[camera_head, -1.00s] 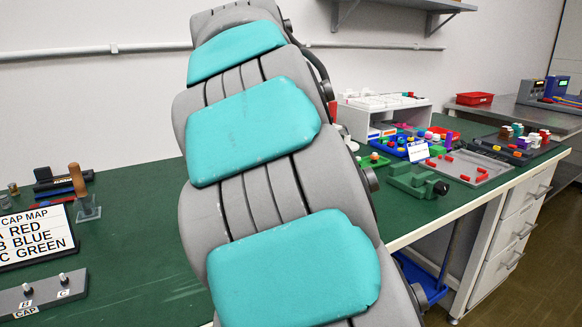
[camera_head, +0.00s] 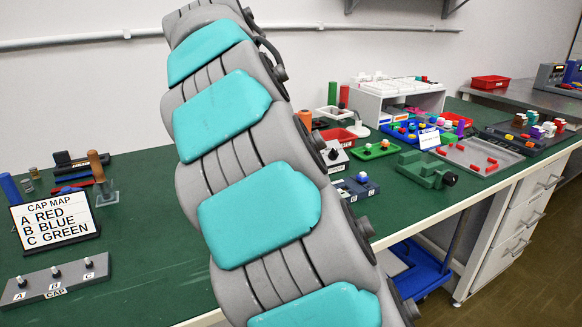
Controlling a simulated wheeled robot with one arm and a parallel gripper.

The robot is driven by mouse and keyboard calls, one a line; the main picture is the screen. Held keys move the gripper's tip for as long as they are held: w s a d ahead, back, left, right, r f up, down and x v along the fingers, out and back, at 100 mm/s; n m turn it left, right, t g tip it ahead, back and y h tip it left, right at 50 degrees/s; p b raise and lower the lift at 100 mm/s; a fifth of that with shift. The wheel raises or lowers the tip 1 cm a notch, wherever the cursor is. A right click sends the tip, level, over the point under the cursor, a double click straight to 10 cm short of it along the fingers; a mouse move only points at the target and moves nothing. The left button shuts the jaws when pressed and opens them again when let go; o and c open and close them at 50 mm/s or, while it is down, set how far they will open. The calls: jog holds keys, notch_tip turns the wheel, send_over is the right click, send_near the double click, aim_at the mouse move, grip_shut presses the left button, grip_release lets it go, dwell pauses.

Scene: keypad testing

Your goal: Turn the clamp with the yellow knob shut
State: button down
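I cannot make out a clamp with a yellow knob in the head view. A green vise-like fixture (camera_head: 425,170) with a dark round knob sits near the bench's front edge, right of my arm. Whether its jaws are open or shut is too small to tell. My large grey and teal arm fills the middle of the view and hides part of the green bench top (camera_head: 150,255). My gripper is not in view.
A cap map sign (camera_head: 55,222) and a grey cap holder (camera_head: 55,280) stand at left. Right of my arm are a dark blue fixture (camera_head: 355,187), a green tray (camera_head: 376,150), a white shelf unit (camera_head: 367,105) and a grey tray with red pieces (camera_head: 470,156).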

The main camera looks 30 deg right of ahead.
jog(key=shift+a, duration=0.1)
dwell(0.5)
jog(key=c, duration=0.7)
grip_release()
